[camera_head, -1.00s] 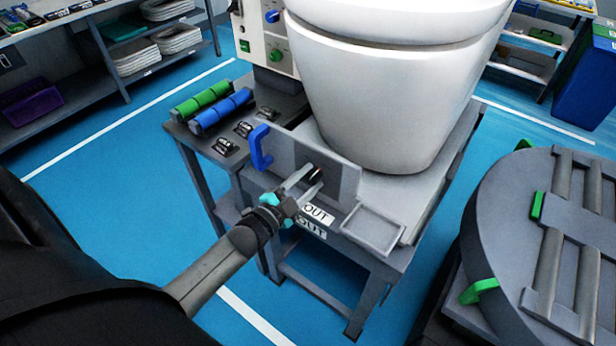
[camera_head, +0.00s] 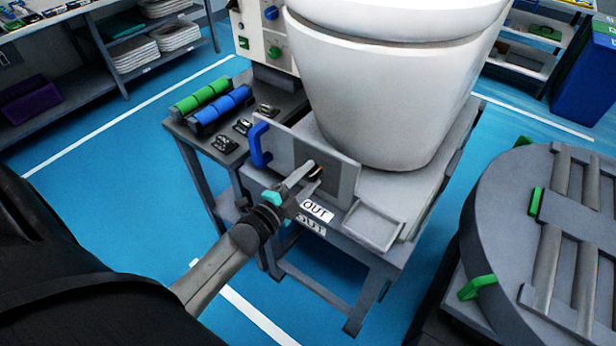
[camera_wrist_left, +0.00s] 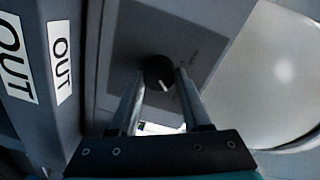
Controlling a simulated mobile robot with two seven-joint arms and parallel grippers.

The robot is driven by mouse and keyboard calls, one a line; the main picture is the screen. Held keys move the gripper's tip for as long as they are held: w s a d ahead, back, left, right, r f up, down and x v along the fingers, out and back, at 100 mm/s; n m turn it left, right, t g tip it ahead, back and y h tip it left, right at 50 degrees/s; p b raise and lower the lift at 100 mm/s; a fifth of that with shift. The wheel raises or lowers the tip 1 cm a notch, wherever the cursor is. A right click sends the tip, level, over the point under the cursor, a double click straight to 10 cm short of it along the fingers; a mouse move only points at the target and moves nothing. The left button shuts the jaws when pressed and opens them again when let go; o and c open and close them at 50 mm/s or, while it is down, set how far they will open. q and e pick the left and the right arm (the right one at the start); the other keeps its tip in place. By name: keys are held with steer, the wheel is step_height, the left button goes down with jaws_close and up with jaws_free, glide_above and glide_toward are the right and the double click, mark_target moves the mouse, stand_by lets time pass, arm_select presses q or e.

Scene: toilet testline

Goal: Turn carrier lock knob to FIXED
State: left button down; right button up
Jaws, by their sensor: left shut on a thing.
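The black carrier lock knob (camera_wrist_left: 158,73) sits on a grey upright panel (camera_head: 286,150) at the front of the stand. In the left wrist view it lies between the tips of my two fingers and carries a pale pointer line toward its lower right. The printing on the plate around it is too faint to read. My left gripper (camera_head: 314,172) is shut on the knob; its fingers (camera_wrist_left: 161,98) reach in on both sides. In the head view the fingers mostly hide the knob. My right gripper is out of view.
A blue handle (camera_head: 260,146) stands on the panel left of the knob. A white toilet bowl (camera_head: 390,95) rests on the stand behind it. OUT labels (camera_head: 317,210) and a small tray (camera_head: 372,226) are at the front. A round grey fixture (camera_head: 500,240) stands at right.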

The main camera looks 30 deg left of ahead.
arm_select(q)
steer(key=shift+c, duration=1.8)
jaws_free()
steer(key=s+a+p, duration=0.1)
steer(key=s, duration=1.4)
steer(key=shift+a+r, duration=0.15)
steer(key=shift+r, duration=0.2)
